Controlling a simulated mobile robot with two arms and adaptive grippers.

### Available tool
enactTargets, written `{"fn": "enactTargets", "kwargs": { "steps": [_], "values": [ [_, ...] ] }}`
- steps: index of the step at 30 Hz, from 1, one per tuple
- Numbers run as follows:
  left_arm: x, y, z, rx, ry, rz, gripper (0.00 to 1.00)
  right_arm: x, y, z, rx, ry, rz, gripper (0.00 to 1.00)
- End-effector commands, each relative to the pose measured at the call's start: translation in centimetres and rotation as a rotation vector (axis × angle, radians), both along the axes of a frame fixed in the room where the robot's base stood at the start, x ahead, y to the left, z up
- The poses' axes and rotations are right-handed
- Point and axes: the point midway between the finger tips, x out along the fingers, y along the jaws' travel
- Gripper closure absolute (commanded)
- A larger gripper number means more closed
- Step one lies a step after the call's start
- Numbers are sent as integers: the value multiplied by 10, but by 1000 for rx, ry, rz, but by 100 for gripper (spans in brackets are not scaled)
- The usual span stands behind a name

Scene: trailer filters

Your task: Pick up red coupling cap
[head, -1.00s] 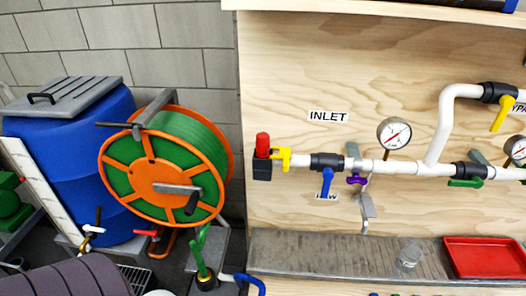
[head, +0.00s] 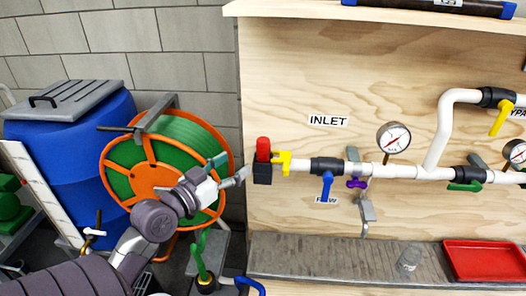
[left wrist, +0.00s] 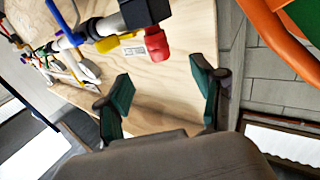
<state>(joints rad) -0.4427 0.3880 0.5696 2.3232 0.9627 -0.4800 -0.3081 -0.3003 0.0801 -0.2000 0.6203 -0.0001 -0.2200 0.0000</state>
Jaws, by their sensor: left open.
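The red coupling cap (head: 263,149) sits upright on a black fitting (head: 262,173) at the left end of the white inlet pipe. It also shows in the left wrist view as a red cap (left wrist: 154,44), just beyond the fingertips. My left gripper (head: 234,170) is just left of the cap and a little lower in the head view. Its two green-padded fingers (left wrist: 162,84) are spread apart with nothing between them. The cap is clear of both fingers in the left wrist view. My right gripper is not in view.
A yellow lever (head: 284,162) is right beside the cap, and a blue-handled valve (head: 327,184) is farther along the pipe. The orange and green hose reel (head: 128,156) stands behind my left arm. A red tray (head: 484,261) lies on the grey shelf (head: 320,254).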

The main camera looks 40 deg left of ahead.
Motion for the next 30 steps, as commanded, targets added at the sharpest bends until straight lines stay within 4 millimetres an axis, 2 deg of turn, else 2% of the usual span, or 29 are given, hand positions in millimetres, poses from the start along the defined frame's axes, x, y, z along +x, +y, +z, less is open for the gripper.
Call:
{"fn": "enactTargets", "kwargs": {
  "steps": [3, 9, 14, 20, 24, 30],
  "values": [
    [25, -1, 5, -3, -4, 1, 32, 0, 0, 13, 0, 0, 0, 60],
    [53, -2, 2, -3, 1, 0, 32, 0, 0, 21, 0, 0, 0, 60],
    [63, -3, 0, 0, 3, 0, 32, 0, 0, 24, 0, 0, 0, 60],
    [91, -7, 0, -5, 2, -1, 32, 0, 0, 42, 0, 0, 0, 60],
    [107, -7, -3, -2, 3, 0, 32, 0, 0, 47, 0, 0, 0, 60],
    [112, -7, -6, 0, 4, -1, 32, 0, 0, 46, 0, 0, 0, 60]
  ]
}}
